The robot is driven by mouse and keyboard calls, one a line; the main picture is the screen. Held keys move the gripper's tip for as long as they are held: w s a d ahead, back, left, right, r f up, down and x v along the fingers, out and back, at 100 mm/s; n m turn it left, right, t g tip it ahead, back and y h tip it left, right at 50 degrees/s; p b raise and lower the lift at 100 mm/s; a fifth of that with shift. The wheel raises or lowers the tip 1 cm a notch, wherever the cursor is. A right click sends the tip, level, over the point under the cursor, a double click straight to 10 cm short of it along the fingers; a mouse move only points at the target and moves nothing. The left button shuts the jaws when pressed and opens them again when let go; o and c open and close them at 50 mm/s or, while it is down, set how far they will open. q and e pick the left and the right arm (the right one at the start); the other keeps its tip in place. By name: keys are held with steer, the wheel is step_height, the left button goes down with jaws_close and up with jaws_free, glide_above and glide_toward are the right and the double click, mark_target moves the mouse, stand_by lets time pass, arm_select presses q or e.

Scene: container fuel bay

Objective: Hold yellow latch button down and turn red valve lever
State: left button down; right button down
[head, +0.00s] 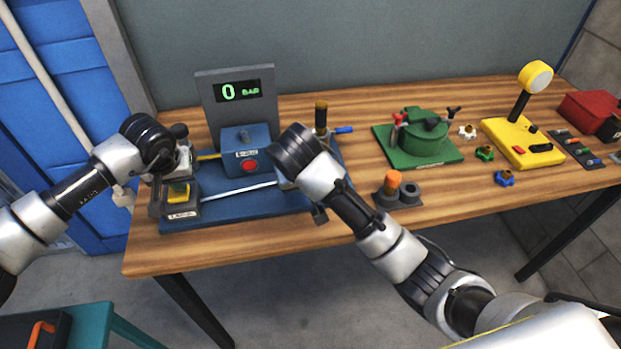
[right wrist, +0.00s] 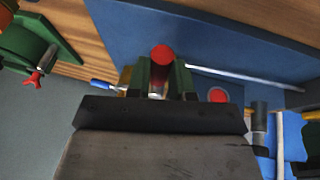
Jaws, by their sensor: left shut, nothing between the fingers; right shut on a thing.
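The yellow latch button (head: 178,192) sits on a dark block labelled on its front, at the left end of the blue base plate. My left gripper (head: 157,198) is shut and empty, right beside the button's left side; I cannot tell whether it touches or presses it. The red valve lever (right wrist: 161,54) shows its round red end in the right wrist view. My right gripper (right wrist: 162,82) is shut on it, with green finger pads on either side. In the head view my right wrist hides the lever and the valve.
A grey panel (head: 258,112) reads 0 BAR behind a blue box (head: 240,163) with a red button (head: 250,166). A blue-handled valve (head: 343,130) stands behind my right wrist. A green pot fixture (head: 420,143) and an orange-topped part (head: 393,180) stand to the right.

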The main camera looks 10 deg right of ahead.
arm_select(q)
steer(key=shift+s+f, duration=0.15)
steer(key=shift+f, duration=0.3)
arm_select(e)
steer(key=shift+s+f, duration=0.1)
steer(key=shift+f, duration=0.05)
steer(key=c, duration=1)
jaws_free()
steer(key=s+a+r, duration=0.3)
steer(key=s+a, duration=0.3)
steer(key=s, duration=0.6)
steer(key=shift+a, duration=0.15)
arm_select(q)
steer(key=shift+r, duration=0.1)
